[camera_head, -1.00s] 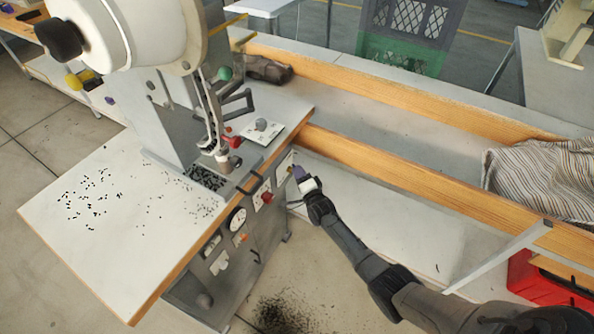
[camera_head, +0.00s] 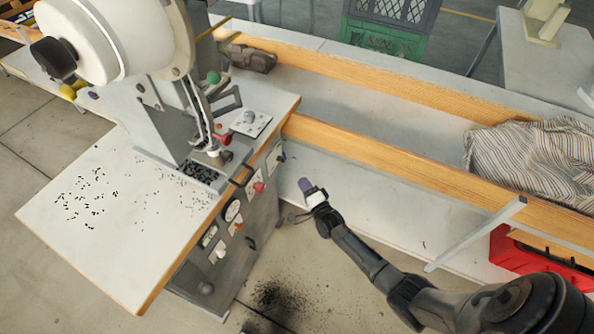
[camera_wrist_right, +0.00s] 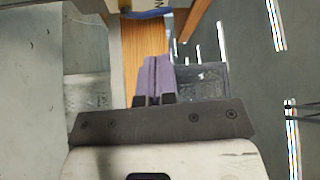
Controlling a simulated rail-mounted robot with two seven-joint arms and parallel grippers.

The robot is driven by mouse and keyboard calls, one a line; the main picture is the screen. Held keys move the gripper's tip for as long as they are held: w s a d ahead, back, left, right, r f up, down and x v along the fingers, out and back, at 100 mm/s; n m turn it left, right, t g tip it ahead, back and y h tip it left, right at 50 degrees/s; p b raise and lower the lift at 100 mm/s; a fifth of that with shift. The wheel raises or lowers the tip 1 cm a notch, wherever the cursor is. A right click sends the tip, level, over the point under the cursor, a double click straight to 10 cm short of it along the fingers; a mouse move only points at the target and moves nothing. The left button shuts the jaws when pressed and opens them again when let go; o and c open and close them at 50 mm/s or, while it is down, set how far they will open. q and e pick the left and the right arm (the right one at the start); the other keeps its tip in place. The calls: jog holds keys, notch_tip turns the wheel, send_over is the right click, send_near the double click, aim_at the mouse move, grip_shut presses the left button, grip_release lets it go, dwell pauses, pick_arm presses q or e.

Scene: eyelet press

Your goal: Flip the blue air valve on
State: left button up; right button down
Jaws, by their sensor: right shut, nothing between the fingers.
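The eyelet press has a grey control panel below its table's right edge. A small blue handle, which looks like the air valve (camera_head: 283,157), sits at the panel's far right end; its exact angle is too small to tell. In the right wrist view a blue bar (camera_wrist_right: 150,14) shows at the top edge, beyond the fingertips, and looks like the same handle. My right gripper (camera_head: 305,185) is shut and empty, its purple fingers pressed together, to the right of the panel and apart from it. The closed fingers also show in the right wrist view (camera_wrist_right: 157,75). My left gripper is out of view.
A red knob (camera_head: 259,187) and a round gauge (camera_head: 233,210) sit on the same panel. A wooden-edged bench (camera_head: 390,165) runs behind my right arm, with a striped cloth (camera_head: 530,160) on it. A red crate (camera_head: 525,265) stands at the right.

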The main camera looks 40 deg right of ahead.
jog(key=shift+v, duration=1.6)
